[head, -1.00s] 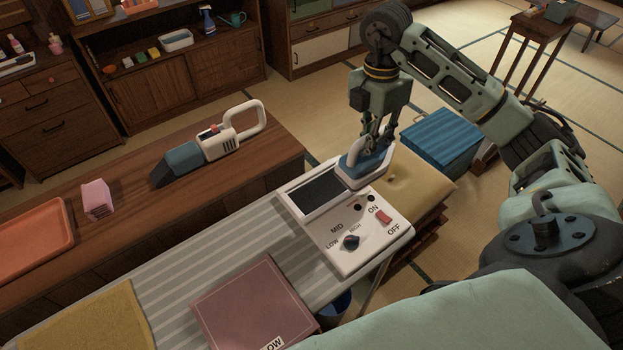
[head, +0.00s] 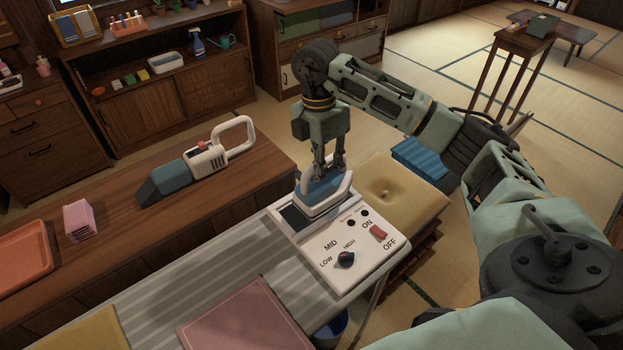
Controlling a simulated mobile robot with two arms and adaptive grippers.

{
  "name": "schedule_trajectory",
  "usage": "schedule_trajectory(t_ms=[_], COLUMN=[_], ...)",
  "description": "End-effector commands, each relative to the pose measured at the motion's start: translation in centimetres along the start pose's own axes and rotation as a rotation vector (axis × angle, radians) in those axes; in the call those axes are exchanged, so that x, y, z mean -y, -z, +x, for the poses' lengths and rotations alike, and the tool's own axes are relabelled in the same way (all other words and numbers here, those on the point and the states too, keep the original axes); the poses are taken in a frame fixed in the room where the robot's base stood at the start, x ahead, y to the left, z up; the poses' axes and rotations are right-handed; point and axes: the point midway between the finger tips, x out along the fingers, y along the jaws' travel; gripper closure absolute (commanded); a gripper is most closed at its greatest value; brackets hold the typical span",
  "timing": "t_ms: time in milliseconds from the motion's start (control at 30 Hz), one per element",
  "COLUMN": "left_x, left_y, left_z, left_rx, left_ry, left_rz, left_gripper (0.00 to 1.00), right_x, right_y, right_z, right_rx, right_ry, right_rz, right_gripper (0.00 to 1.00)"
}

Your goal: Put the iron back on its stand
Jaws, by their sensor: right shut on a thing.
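The iron (head: 318,199), white with a blue body, is over the dark plate of its stand. The stand (head: 345,247) is a white control box with a LOW/MID/HIGH knob and a red ON/OFF switch. It sits at the right end of a striped ironing board (head: 185,275). My right gripper (head: 330,172) comes from above and is shut on the iron's handle. The iron hides much of the dark plate (head: 290,217); whether it touches the plate I cannot tell. My left gripper is not in view.
A handheld vacuum (head: 205,160), pink stack (head: 78,220) and orange tray (head: 22,258) are on the wooden counter behind. A mauve folded item (head: 245,320) and yellow cloth (head: 95,330) lie on the board. A tan cushion (head: 390,188) is right of the stand.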

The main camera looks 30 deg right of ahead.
Motion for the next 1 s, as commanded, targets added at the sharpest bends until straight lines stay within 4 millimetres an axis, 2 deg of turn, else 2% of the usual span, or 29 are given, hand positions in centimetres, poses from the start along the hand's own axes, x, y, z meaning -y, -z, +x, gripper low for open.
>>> schedule_trajectory(t_ms=[100,267,367,667,1000], left_x=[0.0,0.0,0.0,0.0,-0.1], left_y=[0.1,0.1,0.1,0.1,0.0], left_z=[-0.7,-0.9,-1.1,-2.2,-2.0], left_rx=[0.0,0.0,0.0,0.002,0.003], left_ry=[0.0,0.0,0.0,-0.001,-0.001], left_rz=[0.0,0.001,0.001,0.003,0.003], left_gripper=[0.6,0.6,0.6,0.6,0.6], right_x=[-1.9,-3.2,-3.4,-3.9,-3.9], right_y=[0.8,1.2,1.2,1.2,1.2], right_z=[0.5,1.2,1.6,5.0,5.4], right_rx=[-0.002,0.0,0.001,0.0,0.001], right_ry=[-0.002,-0.003,-0.002,-0.002,-0.004], right_rz=[0.0,0.0,0.002,0.001,0.0], right_gripper=[1.0,1.0,1.0,1.0,1.0])
